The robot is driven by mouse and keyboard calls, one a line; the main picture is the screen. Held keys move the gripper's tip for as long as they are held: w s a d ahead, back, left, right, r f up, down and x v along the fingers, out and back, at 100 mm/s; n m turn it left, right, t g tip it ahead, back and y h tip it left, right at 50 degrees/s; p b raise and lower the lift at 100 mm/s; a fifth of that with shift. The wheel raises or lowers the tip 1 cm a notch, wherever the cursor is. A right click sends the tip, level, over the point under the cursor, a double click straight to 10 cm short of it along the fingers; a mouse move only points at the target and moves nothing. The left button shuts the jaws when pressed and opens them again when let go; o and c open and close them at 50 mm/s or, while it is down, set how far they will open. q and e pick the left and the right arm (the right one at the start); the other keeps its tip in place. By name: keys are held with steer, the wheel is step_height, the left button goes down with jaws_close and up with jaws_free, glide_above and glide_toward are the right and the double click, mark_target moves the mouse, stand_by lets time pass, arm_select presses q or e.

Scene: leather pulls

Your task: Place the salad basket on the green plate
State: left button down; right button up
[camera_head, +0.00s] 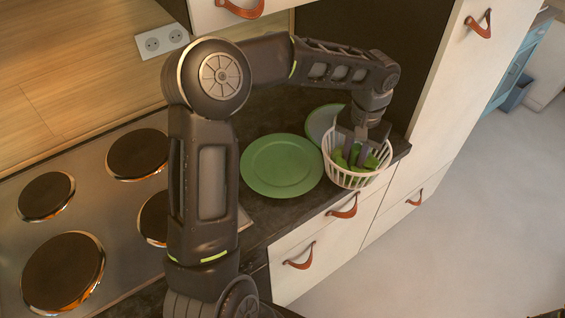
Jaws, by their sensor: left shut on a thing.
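The salad basket (350,179) is a white slatted basket with green leaves in it. It is at the right end of the dark counter, close to the front edge. My left gripper (357,160) reaches down into the basket from above and is shut on it; the exact grip point is hard to make out among the leaves. The green plate (281,166) lies flat and empty on the counter, just left of the basket. My right gripper is not in view.
A stove with several round burners (63,272) is at the left. A tall white cabinet (440,110) borders the counter at the right. Drawers with leather pulls (300,258) are below the front edge.

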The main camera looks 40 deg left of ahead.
arm_select(q)
steer(key=s+a+r+n+b, duration=0.1)
steer(key=a, duration=0.2)
steer(key=s+a+r+n+b, duration=0.1)
steer(key=a+n, duration=0.1)
steer(key=a, duration=0.1)
steer(key=s+a+r+n+b, duration=0.1)
steer(key=a+r+n, duration=0.1)
steer(key=a, duration=0.2)
steer(key=shift+s, duration=0.3)
steer(key=s+a+r+n+b, duration=0.1)
steer(key=s+a+r+n, duration=0.3)
steer(key=a, duration=0.1)
steer(key=shift+s+a+r, duration=0.2)
steer(key=shift+s+a, duration=0.15)
steer(key=shift+s, duration=0.05)
glide_above(282, 163)
steer(key=shift+f, duration=3.15)
steer(key=shift+f, duration=0.1)
